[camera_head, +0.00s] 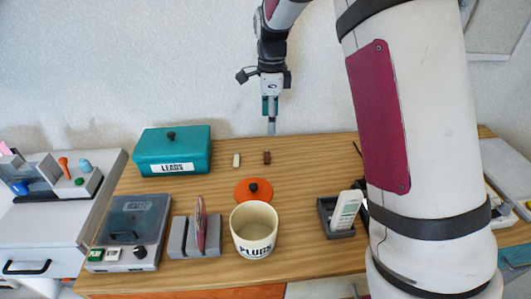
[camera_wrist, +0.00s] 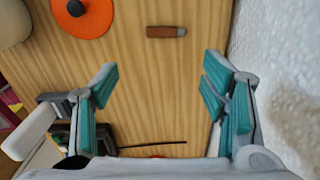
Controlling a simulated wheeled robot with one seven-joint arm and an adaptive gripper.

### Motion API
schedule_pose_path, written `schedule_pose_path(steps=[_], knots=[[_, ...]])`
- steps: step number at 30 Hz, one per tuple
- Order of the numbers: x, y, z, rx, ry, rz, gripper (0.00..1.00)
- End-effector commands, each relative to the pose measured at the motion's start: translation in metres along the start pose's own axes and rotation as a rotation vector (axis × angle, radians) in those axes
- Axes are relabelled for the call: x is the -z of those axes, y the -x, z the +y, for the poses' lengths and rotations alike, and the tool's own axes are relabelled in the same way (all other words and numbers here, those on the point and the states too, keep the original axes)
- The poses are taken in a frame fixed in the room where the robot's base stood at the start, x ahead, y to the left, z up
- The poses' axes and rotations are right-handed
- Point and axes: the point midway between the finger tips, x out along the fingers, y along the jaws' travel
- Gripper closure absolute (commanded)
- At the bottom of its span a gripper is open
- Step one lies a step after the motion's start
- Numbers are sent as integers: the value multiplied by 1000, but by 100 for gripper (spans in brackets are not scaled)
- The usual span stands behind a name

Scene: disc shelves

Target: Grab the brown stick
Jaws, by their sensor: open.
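The brown stick (camera_head: 267,157) is small and lies on the wooden table near its back edge, right of a cream stick (camera_head: 236,160). In the wrist view the brown stick (camera_wrist: 164,32) has a grey end and lies ahead of the fingertips, near the top. My gripper (camera_head: 271,132) hangs pointing down above the back of the table, close to the brown stick in the picture. In the wrist view my gripper (camera_wrist: 160,78) has its teal-padded fingers wide apart with nothing between them.
The white wall (camera_head: 150,70) rises close behind the table. A teal "LEADS" box (camera_head: 172,140) stands left, an orange lid (camera_head: 245,195) and a "PLUGS" pot (camera_head: 254,222) in front. A remote (camera_head: 347,208) sits in a dark holder at right. Table around the brown stick is clear.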

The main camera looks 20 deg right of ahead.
Motion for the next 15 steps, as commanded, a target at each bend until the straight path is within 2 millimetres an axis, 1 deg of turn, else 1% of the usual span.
schedule_pose_path(steps=[1,3,9,12,15], knots=[[0,-10,1,-5,0,1,33],[0,-24,1,-6,1,1,33],[1,-59,1,-5,1,1,33],[0,-69,1,-2,2,0,33],[0,-74,1,-2,3,0,33]])
